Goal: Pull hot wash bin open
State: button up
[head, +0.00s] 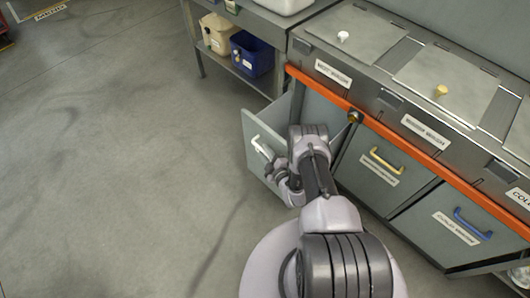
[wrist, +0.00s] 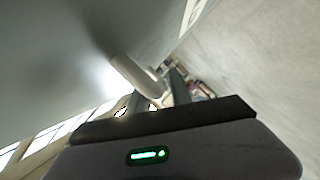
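The hot wash bin (head: 255,135) is a grey tilting front at the left end of the counter, under a label that seems to read hot wash. It stands out from the counter, with an open gap behind its top edge. Its white handle (head: 262,148) is on the outer face; a pale curved bar, likely this handle (wrist: 135,75), shows in the wrist view. My gripper (head: 280,172) is at the bin's front, close to the handle's lower end. The fingertips are hidden or blurred, so I cannot tell whether they grip the handle.
Two shut bins with a yellow handle (head: 386,160) and a blue handle (head: 472,224) are to the right. An orange rail (head: 395,137) runs along the counter edge. A shelf at the back holds a beige tub (head: 215,34) and a blue tub (head: 252,54). Floor at left is clear.

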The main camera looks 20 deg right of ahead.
jog(key=shift+o, duration=0.5)
jog(key=shift+r, duration=0.1)
jog(key=shift+s+r, duration=0.1)
jog(key=shift+s, duration=0.2)
jog(key=p+v, duration=0.6)
jog(key=v, duration=1)
jog(key=shift+s, duration=0.4)
jog(key=shift+a, duration=0.1)
